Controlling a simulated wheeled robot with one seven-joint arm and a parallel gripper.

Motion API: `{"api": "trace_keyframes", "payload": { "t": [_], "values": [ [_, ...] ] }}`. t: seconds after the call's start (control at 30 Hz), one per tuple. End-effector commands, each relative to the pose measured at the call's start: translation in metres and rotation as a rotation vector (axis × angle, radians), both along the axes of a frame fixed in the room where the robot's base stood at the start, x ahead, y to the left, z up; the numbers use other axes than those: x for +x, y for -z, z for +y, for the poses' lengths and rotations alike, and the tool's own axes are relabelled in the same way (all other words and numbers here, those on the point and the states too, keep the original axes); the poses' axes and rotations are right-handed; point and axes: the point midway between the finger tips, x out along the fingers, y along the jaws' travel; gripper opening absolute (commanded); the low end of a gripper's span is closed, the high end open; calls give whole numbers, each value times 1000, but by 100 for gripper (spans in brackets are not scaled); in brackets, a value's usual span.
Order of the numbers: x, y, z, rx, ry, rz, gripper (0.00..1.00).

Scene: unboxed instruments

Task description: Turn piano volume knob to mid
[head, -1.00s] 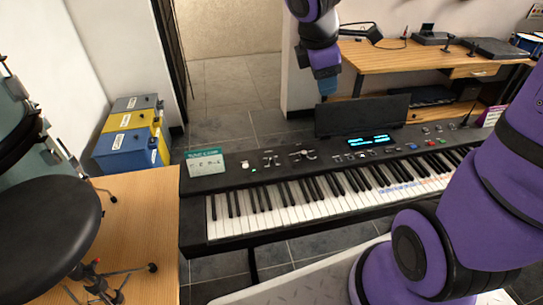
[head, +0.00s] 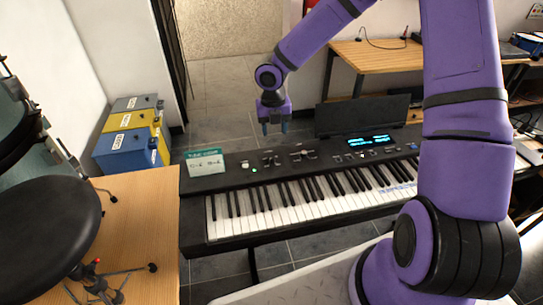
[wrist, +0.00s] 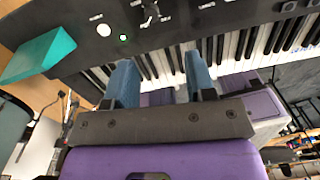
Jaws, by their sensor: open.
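The black keyboard piano (head: 226,181) stands on a stand with its keys facing me. Small controls (head: 270,160) sit on the left half of its panel; I cannot tell for certain which is the volume knob. In the wrist view, a small grey control (wrist: 150,12) with white labels lies at the top edge, partly cut off, right of a white round button (wrist: 104,30) and a lit green light. My gripper (head: 274,128) points down, open and empty, above and behind the panel's left half. Its blue fingers also show in the wrist view (wrist: 160,60), apart from the controls.
A teal-and-white card (head: 206,163) stands at the panel's left end. A black music stand (head: 345,117) and a lit blue display (head: 368,141) are to the right of the gripper. A wooden table (head: 140,215) and black stool seat (head: 50,228) are at left.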

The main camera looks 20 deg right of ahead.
Motion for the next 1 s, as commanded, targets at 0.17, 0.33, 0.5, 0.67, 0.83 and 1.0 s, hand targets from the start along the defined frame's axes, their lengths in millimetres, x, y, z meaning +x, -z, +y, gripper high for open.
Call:
{"api": "trace_keyframes", "payload": {
  "t": [0.17,0.33,0.5,0.67,0.83,1.0],
  "values": [
    [6,12,6,39,-86,4,50],
    [6,23,7,42,-98,4,50],
    [6,49,7,41,-99,6,50],
    [6,78,7,41,-97,6,50],
    [6,103,7,42,-94,5,50],
    [6,117,7,41,-95,4,50]
  ]
}}
